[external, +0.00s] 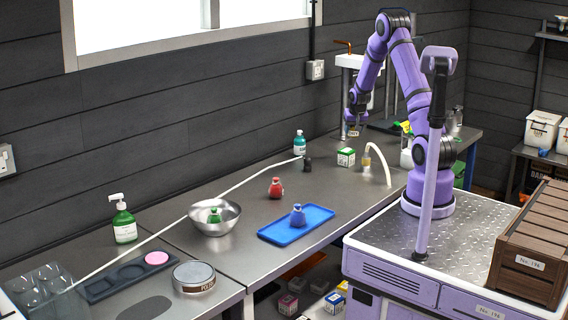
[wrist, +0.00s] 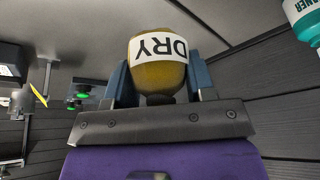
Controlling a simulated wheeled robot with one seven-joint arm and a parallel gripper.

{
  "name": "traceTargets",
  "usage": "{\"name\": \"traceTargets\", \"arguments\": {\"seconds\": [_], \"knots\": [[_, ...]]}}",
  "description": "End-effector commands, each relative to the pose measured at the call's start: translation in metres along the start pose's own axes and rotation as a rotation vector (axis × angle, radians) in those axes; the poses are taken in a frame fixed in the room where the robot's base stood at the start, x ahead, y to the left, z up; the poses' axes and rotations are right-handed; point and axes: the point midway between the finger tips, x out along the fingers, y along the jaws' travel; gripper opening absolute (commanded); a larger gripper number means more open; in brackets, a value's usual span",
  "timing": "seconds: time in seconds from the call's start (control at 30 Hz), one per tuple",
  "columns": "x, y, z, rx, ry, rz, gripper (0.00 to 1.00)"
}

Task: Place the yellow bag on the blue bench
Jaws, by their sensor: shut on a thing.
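My gripper (external: 354,122) is at the end of my raised arm, above the far part of the steel worktop. In the wrist view my gripper (wrist: 160,80) is shut on the mustard-yellow bag (wrist: 160,78), which has a white label reading DRY. The bag (external: 353,131) shows small under the fingers in the external view and hangs clear of the worktop. The long bench (external: 240,260) has a grey steel top. A blue part (external: 469,168) shows under its far right end; I cannot tell whether its whole frame is blue.
On the worktop stand a red bag (external: 276,188), a blue bag (external: 298,215) on a blue tray (external: 265,236), and a steel bowl (external: 228,226) holding a green bag.

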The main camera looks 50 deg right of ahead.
Motion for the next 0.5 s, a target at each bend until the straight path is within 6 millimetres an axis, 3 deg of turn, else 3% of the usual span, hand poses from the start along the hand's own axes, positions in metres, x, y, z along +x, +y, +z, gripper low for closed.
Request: {"name": "traceTargets", "arguments": {"seconds": [0.03,0.2,0.33,0.5], "knots": [[-0.001,0.024,-0.004,0.034,0.002,0.014,0.26],[-0.004,0.078,-0.009,0.109,0.003,0.046,0.26],[-0.006,0.102,-0.009,0.141,0.004,0.059,0.26],[0.003,0.113,-0.005,0.157,0.002,0.066,0.26]]}}
